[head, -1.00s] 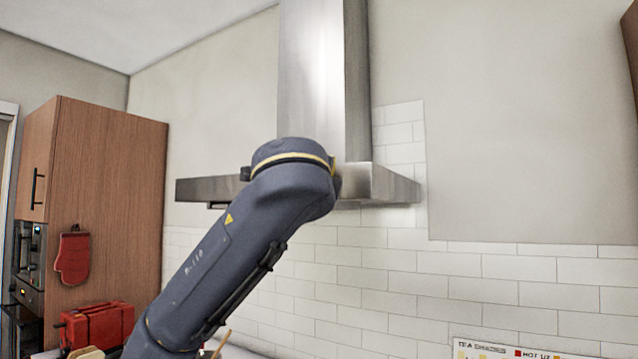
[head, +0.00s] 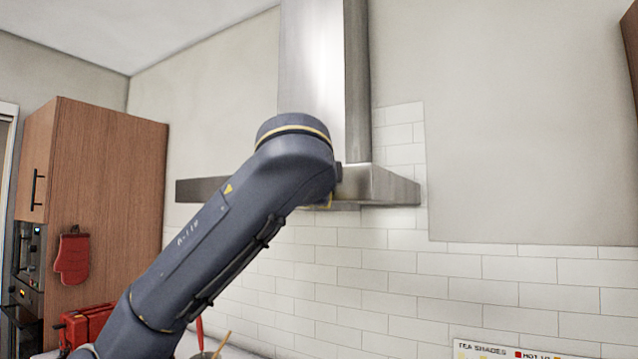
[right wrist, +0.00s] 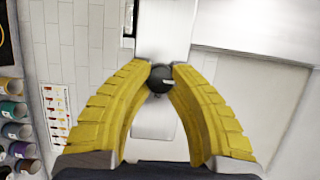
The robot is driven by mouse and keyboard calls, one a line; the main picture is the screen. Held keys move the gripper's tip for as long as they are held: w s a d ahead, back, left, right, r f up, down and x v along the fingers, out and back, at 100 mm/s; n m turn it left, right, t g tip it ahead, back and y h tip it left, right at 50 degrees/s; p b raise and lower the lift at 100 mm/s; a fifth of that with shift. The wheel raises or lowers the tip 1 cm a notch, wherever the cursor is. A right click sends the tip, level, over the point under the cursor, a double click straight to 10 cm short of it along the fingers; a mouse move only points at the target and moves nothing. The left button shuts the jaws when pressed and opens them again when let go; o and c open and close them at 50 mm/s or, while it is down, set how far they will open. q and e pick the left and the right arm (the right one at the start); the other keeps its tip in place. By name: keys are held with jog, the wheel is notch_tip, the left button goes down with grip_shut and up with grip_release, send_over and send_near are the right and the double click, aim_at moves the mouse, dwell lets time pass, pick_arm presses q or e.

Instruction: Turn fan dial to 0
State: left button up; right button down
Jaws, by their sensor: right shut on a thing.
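The fan dial (right wrist: 160,79) is a small dark round knob in the right wrist view, on a pale panel. My right gripper (right wrist: 161,68) has its two yellow curved fingers closed in on the dial, one tip on each side. Markings on the dial are too small to read. The steel range hood (head: 395,187) stands in the middle of the head view. A dark arm of mine covers part of its front and hides the dial there. My left gripper is not in view.
A wooden cabinet (head: 110,180) with a red mitt (head: 71,259) stands at left, and a red case (head: 83,325) sits low beside it. A tea chart (head: 500,349) is on the tiled wall at lower right. Several mugs (right wrist: 18,130) line the wrist view's left edge.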

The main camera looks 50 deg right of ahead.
jog(key=shift+d, duration=0.1)
jog(key=c, duration=1.1)
grip_release()
jog(key=shift+s, duration=0.1)
jog(key=shift+v, duration=3.7)
